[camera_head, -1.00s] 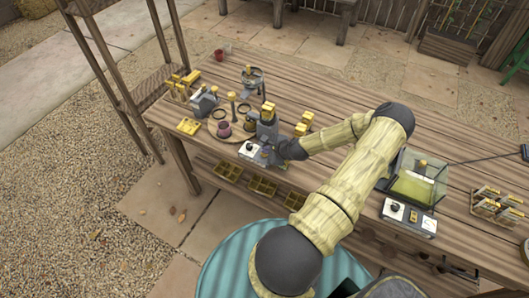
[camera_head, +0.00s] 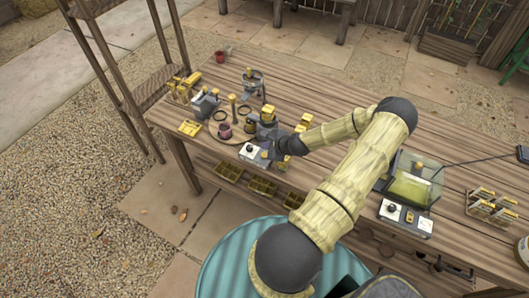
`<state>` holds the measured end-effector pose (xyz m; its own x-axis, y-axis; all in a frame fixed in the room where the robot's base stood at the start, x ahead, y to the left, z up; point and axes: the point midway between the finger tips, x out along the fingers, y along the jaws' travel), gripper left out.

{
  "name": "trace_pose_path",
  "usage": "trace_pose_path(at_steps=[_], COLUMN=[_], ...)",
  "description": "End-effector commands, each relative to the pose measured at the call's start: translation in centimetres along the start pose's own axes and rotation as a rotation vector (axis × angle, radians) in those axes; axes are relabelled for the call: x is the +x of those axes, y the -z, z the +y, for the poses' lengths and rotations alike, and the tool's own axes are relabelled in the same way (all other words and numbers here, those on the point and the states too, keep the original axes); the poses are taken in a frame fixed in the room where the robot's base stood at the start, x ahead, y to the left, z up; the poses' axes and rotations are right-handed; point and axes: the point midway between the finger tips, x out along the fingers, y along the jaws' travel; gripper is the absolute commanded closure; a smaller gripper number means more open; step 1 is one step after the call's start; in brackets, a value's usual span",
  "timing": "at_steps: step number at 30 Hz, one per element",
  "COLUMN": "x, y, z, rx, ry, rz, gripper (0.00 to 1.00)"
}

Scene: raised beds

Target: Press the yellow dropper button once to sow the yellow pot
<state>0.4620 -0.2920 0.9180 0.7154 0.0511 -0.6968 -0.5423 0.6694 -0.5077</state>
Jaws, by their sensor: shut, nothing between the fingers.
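My gripper (camera_head: 266,139) is a small dark shape at the end of my arm, at the middle of the wooden bench. It is shut and empty, close to a white-faced control box (camera_head: 250,152) with a dark knob. Whether it touches anything cannot be told. A yellow-topped grey device (camera_head: 267,114) stands just behind the gripper. The yellow dropper button cannot be picked out; the gripper and wrist cover part of that area. A purple-maroon pot (camera_head: 224,131) stands on a round board left of the gripper. No yellow pot can be told apart among the small yellow things.
A ring stand (camera_head: 252,82) stands behind the pot. Yellow-topped items and a yellow tray (camera_head: 189,128) are at the left. A glass-sided box (camera_head: 412,183) and a second control box (camera_head: 406,217) are right of my arm. Bare bench (camera_head: 330,97) lies behind my arm.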

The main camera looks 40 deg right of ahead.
Motion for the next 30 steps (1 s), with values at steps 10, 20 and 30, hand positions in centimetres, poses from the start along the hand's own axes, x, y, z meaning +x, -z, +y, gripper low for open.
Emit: trace_pose_path(at_steps=[10,20,30], x=[-1.8,-1.8,-1.8], y=[-1.4,-1.3,-1.3], z=[-1.3,-1.3,-1.3], rx=[0.002,0.001,0.001], ry=[0.0,0.0,0.0], rz=[0.0,0.0,0.0], gripper=[1.0,1.0,1.0])
